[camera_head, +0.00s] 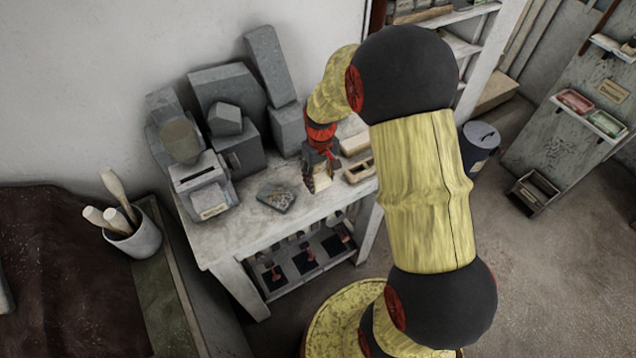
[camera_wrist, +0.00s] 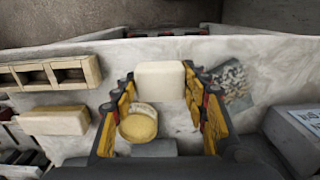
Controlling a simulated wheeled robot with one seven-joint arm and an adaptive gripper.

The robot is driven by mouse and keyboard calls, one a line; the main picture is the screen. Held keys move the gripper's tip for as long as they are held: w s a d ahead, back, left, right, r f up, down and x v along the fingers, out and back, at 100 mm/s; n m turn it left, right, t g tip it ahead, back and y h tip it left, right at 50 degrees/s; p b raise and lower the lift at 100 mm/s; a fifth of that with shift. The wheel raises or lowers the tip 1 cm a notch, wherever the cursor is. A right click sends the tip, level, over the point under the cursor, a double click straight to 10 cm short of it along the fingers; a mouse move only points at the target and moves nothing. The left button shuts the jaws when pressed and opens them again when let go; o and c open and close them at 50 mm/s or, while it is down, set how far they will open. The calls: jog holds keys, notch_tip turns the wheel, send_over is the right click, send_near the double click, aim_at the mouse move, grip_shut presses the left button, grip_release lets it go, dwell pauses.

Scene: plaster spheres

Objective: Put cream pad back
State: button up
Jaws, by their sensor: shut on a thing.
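My gripper (camera_head: 320,179) is over the grey bench, pointing down. In the wrist view my gripper (camera_wrist: 161,82) is shut on a cream pad (camera_wrist: 160,78), a pale block with rounded edges held between both fingertips. The cream pad (camera_head: 322,184) shows partly between the fingers in the head view. I cannot tell whether it touches the bench top. A wooden tray with open compartments (camera_head: 346,178) lies just right of my gripper in the head view; the tray (camera_wrist: 55,87) is at the left in the wrist view.
A pale wooden block (camera_wrist: 55,121) lies beside the tray. A round yellow piece (camera_wrist: 139,125) shows between the fingers. A speckled slab (camera_head: 276,197) lies left of my gripper. A grey device (camera_head: 203,186) and stone blocks (camera_head: 229,90) crowd the bench's left and back. The bench front (camera_head: 233,241) is bare.

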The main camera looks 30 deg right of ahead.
aim_at(318, 178)
jog(key=shift+w+d+f, duration=0.25)
jog(key=shift+w+f, duration=0.7)
jog(key=shift+f, duration=0.25)
jog(key=shift+w+f, duration=0.1)
jog(key=shift+f, duration=1.5)
jog(key=shift+f, duration=0.1)
jog(key=o, duration=1.2)
jog(key=shift+o, duration=0.2)
